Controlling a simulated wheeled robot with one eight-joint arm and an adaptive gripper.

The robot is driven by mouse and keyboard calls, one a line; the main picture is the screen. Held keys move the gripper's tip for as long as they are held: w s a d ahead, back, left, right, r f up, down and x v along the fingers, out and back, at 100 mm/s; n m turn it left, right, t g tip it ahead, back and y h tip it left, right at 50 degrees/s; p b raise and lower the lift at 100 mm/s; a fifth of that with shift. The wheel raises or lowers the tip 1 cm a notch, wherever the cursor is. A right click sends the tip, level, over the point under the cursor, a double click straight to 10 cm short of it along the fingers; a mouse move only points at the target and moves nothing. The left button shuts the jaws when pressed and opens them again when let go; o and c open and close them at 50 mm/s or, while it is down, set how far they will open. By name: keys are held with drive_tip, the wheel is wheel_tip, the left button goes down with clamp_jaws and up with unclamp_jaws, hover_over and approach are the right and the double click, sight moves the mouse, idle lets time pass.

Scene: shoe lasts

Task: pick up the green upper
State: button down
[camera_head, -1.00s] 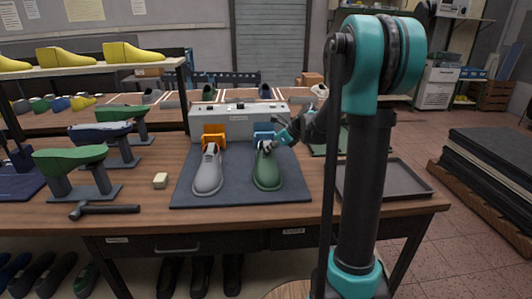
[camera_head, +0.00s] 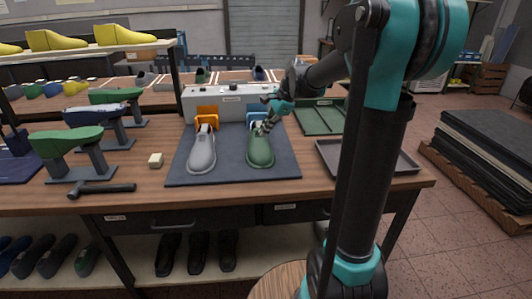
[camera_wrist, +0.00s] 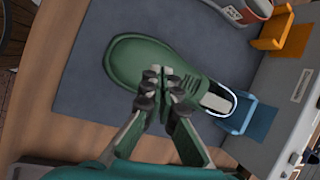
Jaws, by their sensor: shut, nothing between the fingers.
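The green upper (camera_head: 260,150) is a green shoe upper lying on the dark mat, toe toward me, its heel end by the blue block (camera_head: 257,117). In the wrist view the green upper (camera_wrist: 140,60) lies beneath my gripper, with its white-lined opening toward the blue block (camera_wrist: 238,114). My gripper (camera_head: 265,127) is over the opening end of the upper. In the wrist view my gripper (camera_wrist: 165,82) has its fingertips together over the upper's middle, with nothing between them. I cannot tell whether the fingertips touch the upper.
A grey upper (camera_head: 202,150) lies to the left by an orange block (camera_head: 207,111), on the same mat (camera_head: 230,176). A grey machine (camera_head: 225,100) stands behind. An empty tray (camera_head: 368,160) and a green panel (camera_head: 318,117) are to the right. A hammer (camera_head: 105,189) lies at left.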

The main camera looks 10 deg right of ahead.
sight(265, 155)
drive_tip(key=s+r+n+g+h, duration=0.2)
drive_tip(key=s+n+h, duration=0.3)
drive_tip(key=s+n, duration=0.7)
drive_tip(key=w+f+n, duration=0.1)
drive_tip(key=f, duration=0.2)
drive_tip(key=w+f+n, duration=0.1)
drive_tip(key=f, duration=0.2)
drive_tip(key=w+f, duration=0.1)
drive_tip(key=f, duration=0.3)
drive_tip(key=shift+a+f+n, duration=0.1)
drive_tip(key=shift+a+n, duration=0.05)
drive_tip(key=shift+n, duration=0.25)
drive_tip(key=w, duration=0.3)
drive_tip(key=shift+w, duration=0.55)
drive_tip(key=shift+w, duration=0.85)
